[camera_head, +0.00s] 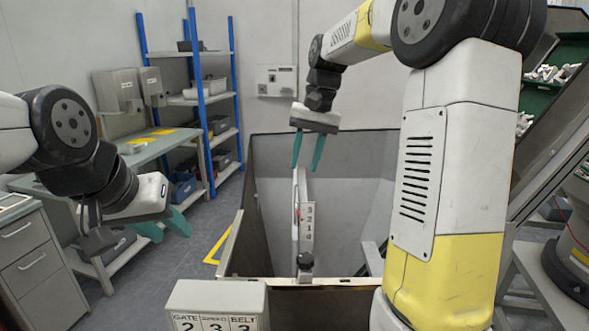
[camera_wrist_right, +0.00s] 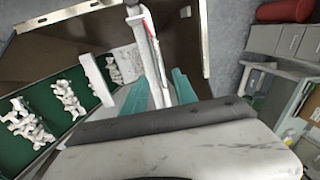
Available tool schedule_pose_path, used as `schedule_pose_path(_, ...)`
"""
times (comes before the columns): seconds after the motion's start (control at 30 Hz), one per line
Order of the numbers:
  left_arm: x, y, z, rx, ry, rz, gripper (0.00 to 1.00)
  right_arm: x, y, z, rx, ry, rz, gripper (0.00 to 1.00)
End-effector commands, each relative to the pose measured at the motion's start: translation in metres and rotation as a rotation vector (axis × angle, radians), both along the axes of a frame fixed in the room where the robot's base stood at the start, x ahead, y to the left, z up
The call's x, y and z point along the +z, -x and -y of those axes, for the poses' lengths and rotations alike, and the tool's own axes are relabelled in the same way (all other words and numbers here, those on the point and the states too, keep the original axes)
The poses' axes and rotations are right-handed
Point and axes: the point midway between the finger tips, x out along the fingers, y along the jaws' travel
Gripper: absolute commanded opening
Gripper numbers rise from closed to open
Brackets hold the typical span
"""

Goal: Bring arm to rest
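My right gripper (camera_head: 306,168) hangs fingers down above the grey-walled bin in the head view. Its two teal fingers are spread with a gap between them, and they also show in the right wrist view (camera_wrist_right: 160,90). A white upright lever post (camera_head: 297,205) with a red mark stands below the fingers. In the wrist view the post (camera_wrist_right: 152,50) shows between the fingers; I see no finger closed on it. My left gripper (camera_head: 168,228) is at the left, in front of the workbench, with its teal fingers apart and nothing visible between them.
A scale plate with numbers (camera_head: 307,228) stands beside the post. A sign reading GATE, SPEED, BELT (camera_head: 216,308) is at the front. Grey drawers (camera_head: 33,262), a bench (camera_head: 160,144) and blue-posted shelves (camera_head: 236,95) stand left. Green trays of white parts (camera_wrist_right: 42,112) show in the wrist view.

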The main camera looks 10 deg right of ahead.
Motion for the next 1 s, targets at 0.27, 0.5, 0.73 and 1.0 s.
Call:
schedule_pose_path(0.27,0.0,0.0,0.0,0.0,0.0,0.0,0.36,0.001,0.001,0.0,0.001,0.0,0.002,0.34)
schedule_pose_path(0.5,0.0,0.0,0.0,0.0,0.0,0.0,0.36,0.018,0.046,0.005,0.028,0.003,0.108,0.34)
schedule_pose_path(0.73,0.0,0.0,0.0,0.0,0.0,0.0,0.36,0.021,0.131,0.012,0.08,0.017,0.309,0.34)
schedule_pose_path(1.0,0.0,0.0,0.0,0.0,0.0,0.0,0.36,-0.007,0.204,0.014,0.132,0.042,0.498,0.34)
